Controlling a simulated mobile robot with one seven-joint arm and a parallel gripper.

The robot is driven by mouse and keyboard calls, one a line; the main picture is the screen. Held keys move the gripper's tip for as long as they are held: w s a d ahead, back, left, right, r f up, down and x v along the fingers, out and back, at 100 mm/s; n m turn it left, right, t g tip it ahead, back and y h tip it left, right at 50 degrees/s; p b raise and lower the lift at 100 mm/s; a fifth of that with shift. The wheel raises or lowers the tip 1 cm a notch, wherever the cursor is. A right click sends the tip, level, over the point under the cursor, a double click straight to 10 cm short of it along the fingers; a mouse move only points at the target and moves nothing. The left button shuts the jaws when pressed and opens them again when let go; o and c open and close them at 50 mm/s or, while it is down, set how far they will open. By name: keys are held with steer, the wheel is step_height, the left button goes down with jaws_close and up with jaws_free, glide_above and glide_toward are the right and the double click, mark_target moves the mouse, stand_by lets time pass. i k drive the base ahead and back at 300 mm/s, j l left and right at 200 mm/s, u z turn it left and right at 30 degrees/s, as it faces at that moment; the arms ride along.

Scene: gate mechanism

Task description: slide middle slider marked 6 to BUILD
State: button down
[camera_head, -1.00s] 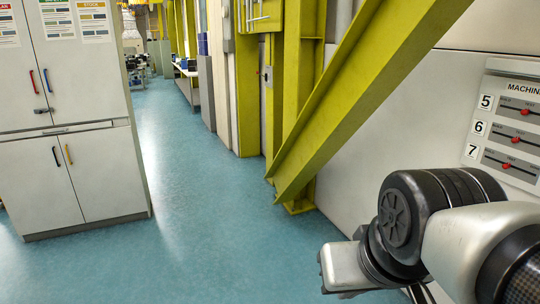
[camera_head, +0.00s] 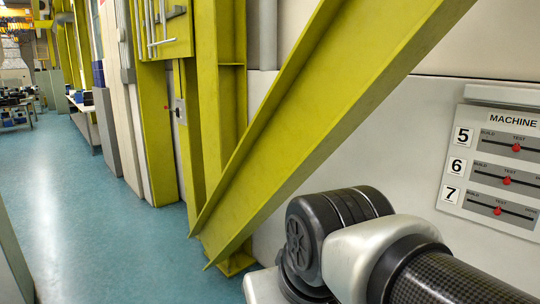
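The machine panel (camera_head: 480,196) is on the grey wall at the right edge of the head view, partly cut off by the frame. It carries three horizontal sliders with red knobs, marked 5, 6 and 7. The middle slider marked 6 (camera_head: 507,181) has its knob under TEST, right of the BUILD label on its left end. The knobs of sliders 5 (camera_head: 516,148) and 7 (camera_head: 497,211) also sit near TEST. My arm reaches across the lower right, below and in front of the panel. My gripper is outside the picture.
A yellow-green diagonal beam (camera_head: 300,130) stands left of the panel, with upright yellow columns (camera_head: 222,110) behind it. Blue floor (camera_head: 85,220) lies open at the left. A grey cabinet edge (camera_head: 12,260) shows at the lower left.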

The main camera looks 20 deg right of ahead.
mark_target(506, 181)
steer(key=z, duration=0.4)
steer(key=i+z, duration=0.1)
steer(key=z, duration=0.3)
steer(key=j+z, duration=0.1)
steer(key=z, duration=0.3)
steer(key=i+z, duration=0.1)
steer(key=z, duration=0.3)
steer(key=i+z, duration=0.1)
steer(key=z, duration=0.55)
steer(key=i+l, duration=0.15)
steer(key=i, duration=0.95)
